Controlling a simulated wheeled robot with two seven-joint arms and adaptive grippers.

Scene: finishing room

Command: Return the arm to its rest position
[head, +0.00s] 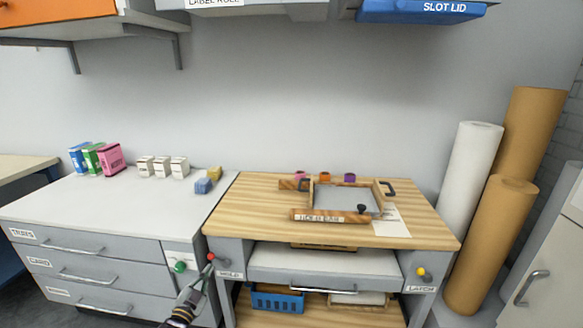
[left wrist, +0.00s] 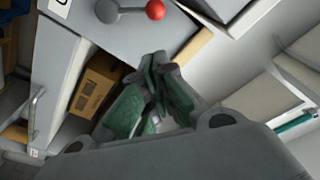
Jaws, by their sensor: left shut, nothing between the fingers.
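My left gripper (head: 200,284) is low in the head view, in front of the gap between the white drawer cabinet (head: 110,213) and the wooden workbench (head: 265,192). Its fingers point up toward the bench's left leg. In the left wrist view my left gripper (left wrist: 160,62) has its dark green fingers together at the tips, with nothing between them. The red ball knob (head: 211,257) on the bench leg is just above the fingertips in the head view. The red knob (left wrist: 155,10) also shows at the top of the wrist view, apart from the fingers. My right gripper is not seen.
The bench carries a wooden frame jig (head: 345,196) and a sheet of paper (head: 391,222). A drawer (head: 325,270) and a blue basket (head: 277,299) are below. Tall rolls (head: 492,245) stand at right.

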